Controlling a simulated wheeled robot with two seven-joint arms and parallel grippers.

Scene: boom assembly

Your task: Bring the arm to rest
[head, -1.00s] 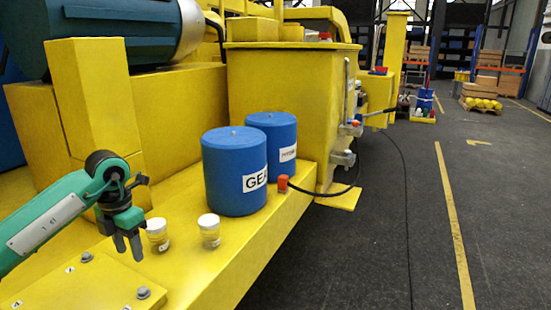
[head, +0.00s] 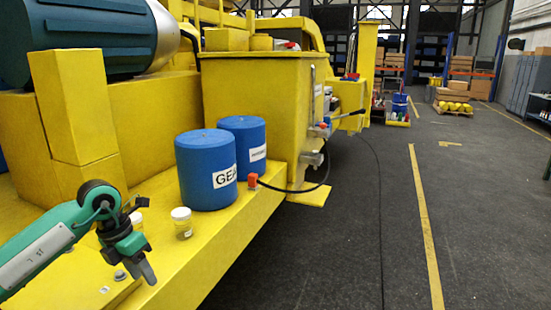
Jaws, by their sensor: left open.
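My left gripper (head: 142,269) hangs from the green arm (head: 45,248) at the lower left of the head view. Its dark fingers point down and a little right, above the yellow deck (head: 232,232). It is open, and I see nothing between the fingers. A small jar with a white lid (head: 182,222) stands upright on the deck to the right of the gripper, apart from it. A second jar (head: 137,221) is behind the gripper and partly hidden by it. My right gripper is not in view.
Two blue drums, one labelled GEA (head: 207,170) and one behind it (head: 244,140), stand on the deck. A yellow tank (head: 258,105) rises behind them. A yellow post (head: 75,110) stands near my left arm.

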